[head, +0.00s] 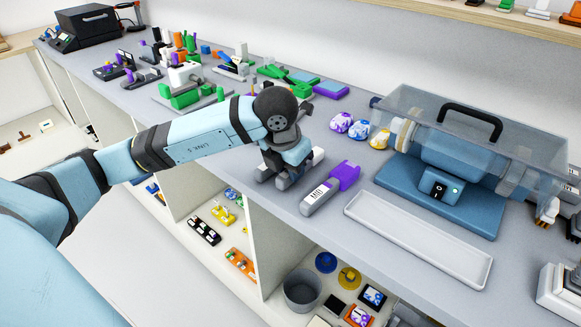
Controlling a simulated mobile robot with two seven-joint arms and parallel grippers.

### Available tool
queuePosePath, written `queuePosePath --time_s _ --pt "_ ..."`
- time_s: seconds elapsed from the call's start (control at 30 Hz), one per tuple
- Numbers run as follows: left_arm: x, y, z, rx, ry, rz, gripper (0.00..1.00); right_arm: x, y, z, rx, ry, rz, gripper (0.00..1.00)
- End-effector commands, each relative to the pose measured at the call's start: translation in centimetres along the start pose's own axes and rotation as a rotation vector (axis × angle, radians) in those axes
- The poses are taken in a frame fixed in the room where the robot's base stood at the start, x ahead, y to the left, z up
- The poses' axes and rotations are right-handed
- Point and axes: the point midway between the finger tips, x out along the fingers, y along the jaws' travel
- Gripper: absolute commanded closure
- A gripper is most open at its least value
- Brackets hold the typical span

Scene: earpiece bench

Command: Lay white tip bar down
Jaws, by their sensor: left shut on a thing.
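My left gripper (280,172) points down low over the front part of the grey bench and is shut. It is shut on a bar with a white end (318,155), which sticks out to the right of the fingers. The bar looks roughly level and close to the bench top. Its middle is hidden by the gripper, and I cannot tell whether it touches the bench. My right gripper is not in view.
A grey and purple labelled piece (328,190) lies just right of the gripper. A long white tray (420,238) lies along the front edge. A blue machine with a clear cover (470,135) stands at right. Colourful parts (185,80) crowd the back left.

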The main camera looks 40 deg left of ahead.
Motion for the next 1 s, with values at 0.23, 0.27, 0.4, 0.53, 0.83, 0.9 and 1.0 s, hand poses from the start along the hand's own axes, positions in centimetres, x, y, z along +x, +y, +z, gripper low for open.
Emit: queuePosePath --time_s 0.23,0.27,0.4,0.53,0.83,0.9,1.0 --pt "0.42 0.0 -0.09 0.0 -0.001 0.0 0.99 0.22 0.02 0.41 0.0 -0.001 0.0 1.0" --pt "0.46 0.0 -0.1 0.0 -0.001 0.0 0.99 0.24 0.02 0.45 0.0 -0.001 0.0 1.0" --pt "0.67 0.0 -0.15 0.0 -0.001 0.0 0.99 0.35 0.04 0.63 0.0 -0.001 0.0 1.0" --pt "0.63 0.0 -0.14 0.0 -0.001 0.0 0.56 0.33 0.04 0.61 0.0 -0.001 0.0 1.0" --pt "0.65 0.0 -0.16 0.0 0.0 0.0 0.45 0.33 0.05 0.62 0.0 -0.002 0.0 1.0" --pt "0.65 0.0 -0.16 0.0 0.0 0.0 0.45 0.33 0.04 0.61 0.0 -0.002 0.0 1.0" --pt "0.16 0.01 -0.09 0.0 -0.002 0.0 0.45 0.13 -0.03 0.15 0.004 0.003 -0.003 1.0"
